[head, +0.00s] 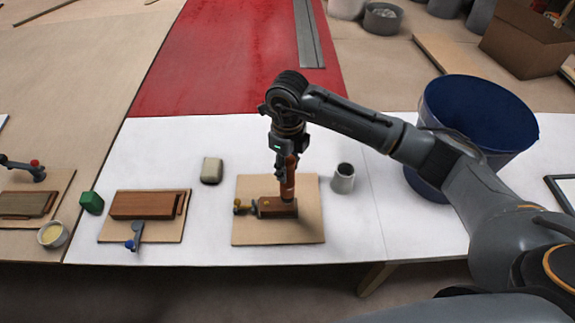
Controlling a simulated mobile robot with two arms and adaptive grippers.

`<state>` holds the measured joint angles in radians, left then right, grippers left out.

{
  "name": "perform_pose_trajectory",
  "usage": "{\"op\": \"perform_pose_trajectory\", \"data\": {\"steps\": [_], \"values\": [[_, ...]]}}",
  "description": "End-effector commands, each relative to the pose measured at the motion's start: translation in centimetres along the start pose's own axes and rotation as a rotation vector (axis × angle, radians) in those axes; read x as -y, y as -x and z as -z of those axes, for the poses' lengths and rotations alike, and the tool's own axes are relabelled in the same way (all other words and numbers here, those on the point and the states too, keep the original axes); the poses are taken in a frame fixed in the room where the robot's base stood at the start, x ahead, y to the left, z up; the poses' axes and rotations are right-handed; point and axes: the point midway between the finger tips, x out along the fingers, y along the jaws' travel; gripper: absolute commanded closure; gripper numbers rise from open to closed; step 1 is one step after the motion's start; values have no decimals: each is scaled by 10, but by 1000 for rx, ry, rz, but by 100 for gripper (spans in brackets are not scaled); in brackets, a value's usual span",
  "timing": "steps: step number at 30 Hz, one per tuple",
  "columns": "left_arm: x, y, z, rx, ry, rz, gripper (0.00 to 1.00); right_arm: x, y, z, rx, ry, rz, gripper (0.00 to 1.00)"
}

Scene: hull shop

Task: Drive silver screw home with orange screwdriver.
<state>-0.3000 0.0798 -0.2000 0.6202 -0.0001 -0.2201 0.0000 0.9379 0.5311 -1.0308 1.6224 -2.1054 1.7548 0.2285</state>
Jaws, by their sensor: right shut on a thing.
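My right gripper (284,160) is shut on an orange-brown screwdriver (288,184). It holds the screwdriver roughly upright, with its lower end over or on a small brown wooden block (277,208). My left gripper is not in view.
Left of the board are a brown block on another board (112,229), a blue-knobbed clamp (135,236), a green cube (91,202) and a pale block (211,170). A grey cup (343,178) stands close right. A large blue bin (450,130) is further right.

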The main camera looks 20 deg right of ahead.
Motion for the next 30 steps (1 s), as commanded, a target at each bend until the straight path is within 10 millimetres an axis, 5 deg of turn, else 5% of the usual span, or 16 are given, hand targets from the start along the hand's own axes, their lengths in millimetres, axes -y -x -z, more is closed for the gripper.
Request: {"op": "perform_pose_trajectory", "data": {"steps": [30], "values": [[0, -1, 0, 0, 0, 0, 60, 0, 6, 0, 2, 1, 0, 95]]}}
